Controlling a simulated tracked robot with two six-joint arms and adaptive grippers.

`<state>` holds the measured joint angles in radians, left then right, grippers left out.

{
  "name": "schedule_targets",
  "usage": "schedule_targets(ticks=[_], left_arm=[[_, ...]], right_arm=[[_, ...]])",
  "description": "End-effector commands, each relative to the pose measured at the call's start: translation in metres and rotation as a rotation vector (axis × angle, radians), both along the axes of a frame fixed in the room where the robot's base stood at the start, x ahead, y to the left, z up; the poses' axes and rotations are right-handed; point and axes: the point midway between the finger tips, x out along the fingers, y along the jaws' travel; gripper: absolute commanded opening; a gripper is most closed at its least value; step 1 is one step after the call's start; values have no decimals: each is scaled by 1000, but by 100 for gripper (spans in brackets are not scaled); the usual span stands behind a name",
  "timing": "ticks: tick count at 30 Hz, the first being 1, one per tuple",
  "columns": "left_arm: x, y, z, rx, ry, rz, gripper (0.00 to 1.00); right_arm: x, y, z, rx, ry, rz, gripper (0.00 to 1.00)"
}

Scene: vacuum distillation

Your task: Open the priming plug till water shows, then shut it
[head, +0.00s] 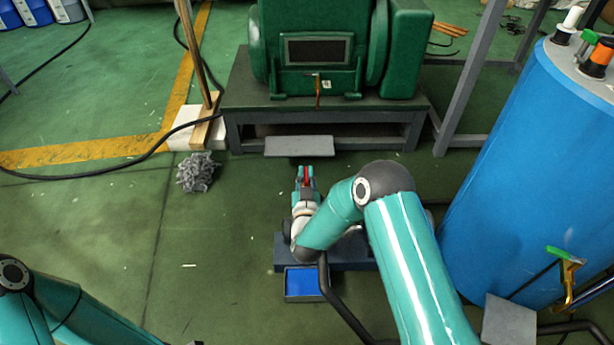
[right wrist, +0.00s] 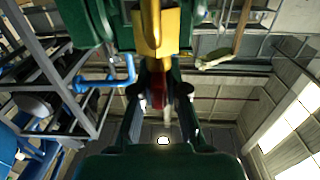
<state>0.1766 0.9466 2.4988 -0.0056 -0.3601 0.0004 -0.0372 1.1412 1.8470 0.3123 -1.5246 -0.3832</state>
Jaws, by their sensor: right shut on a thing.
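My right gripper (head: 306,176) is low in front of the green machine (head: 315,50) and pointed toward it. It is shut on a small red piece (head: 306,171). In the right wrist view the red piece (right wrist: 158,84) sits between the two dark fingers. A gold-coloured fitting (right wrist: 157,30) shows just past the red piece; I cannot tell whether the two are joined. I cannot make out which part is the priming plug. A small brownish fitting (head: 317,88) stands on the machine's front. No water is visible. My left arm enters at the lower left; its gripper is out of view.
A grey plate (head: 299,146) lies before the machine's stand (head: 240,100). A blue tray (head: 303,283) is under my right arm. A large blue tank (head: 530,170) stands right. Grey shreds (head: 197,172) and a black cable (head: 90,172) lie left. Open floor (head: 110,225) is at left.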

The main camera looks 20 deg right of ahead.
Motion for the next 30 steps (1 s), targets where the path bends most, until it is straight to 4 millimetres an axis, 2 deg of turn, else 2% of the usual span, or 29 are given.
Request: schedule_targets(ticks=[7,8,12,23,26,30], left_arm=[[0,0,0,0,0,0,40],[0,0,0,0,0,0,40],[0,0,0,0,0,0,40],[0,0,1,0,0,0,40],[0,0,1,0,0,0,40],[0,0,1,0,0,0,40]], right_arm=[[0,0,0,0,0,-2,0],[0,0,0,0,0,-2,17],[0,0,0,0,0,-2,38],[-3,1,0,0,1,-1,38],[-12,4,-1,1,3,0,38],[-33,10,-1,-1,4,1,38]])
